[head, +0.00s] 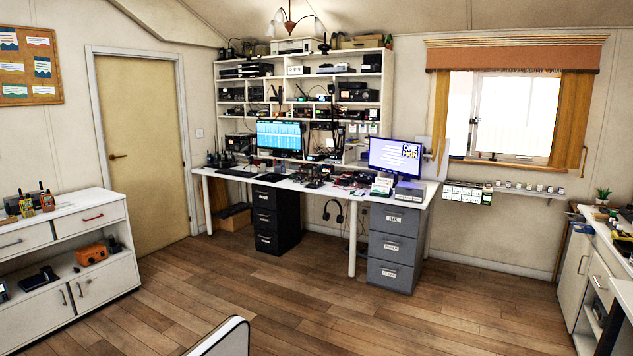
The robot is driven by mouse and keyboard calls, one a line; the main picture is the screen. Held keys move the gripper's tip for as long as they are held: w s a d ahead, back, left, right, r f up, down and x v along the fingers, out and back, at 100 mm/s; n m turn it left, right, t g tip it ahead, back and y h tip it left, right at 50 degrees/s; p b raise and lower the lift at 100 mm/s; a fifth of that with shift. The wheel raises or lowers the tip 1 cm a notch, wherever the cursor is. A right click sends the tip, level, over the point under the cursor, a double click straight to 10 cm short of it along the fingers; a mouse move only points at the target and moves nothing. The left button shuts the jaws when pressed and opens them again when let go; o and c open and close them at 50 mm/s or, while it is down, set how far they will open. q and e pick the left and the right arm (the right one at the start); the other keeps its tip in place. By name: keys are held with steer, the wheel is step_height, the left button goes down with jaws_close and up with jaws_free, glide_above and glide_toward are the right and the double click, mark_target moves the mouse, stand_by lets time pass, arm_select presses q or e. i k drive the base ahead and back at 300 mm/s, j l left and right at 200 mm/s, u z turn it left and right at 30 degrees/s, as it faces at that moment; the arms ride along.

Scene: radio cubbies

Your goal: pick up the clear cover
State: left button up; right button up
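I cannot make out a clear cover anywhere in the head view. Small items on the far desk and on the right counter are too small to tell apart. Neither of my grippers is in view.
A long white desk (337,188) with monitors stands at the back, below cubby shelves (301,79). A white cabinet (98,254) with radios is at left, a white counter (572,265) at right. A pale rounded edge (222,338) shows at bottom. The wooden floor (330,290) between is largely clear.

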mark_target(315, 180)
steer(key=i+l+z, duration=0.15)
steer(key=i+z, duration=0.15)
steer(key=i, duration=0.2)
steer(key=i+z, duration=0.35)
steer(key=i+u, duration=0.1)
steer(key=i, duration=0.35)
steer(key=i+l, duration=0.15)
steer(key=i, duration=0.35)
steer(key=i+l+u, duration=0.15)
steer(key=i, duration=0.3)
steer(key=i+l, duration=0.1)
steer(key=i, duration=0.4)
steer(key=i+l+u, duration=0.15)
steer(key=i, duration=0.3)
steer(key=i+j+u, duration=0.35)
steer(key=i, duration=0.5)
steer(key=i+u, duration=0.3)
steer(key=i, duration=0.5)
steer(key=i+l+u, duration=0.1)
steer(key=i+u, duration=0.25)
steer(key=i, duration=0.5)
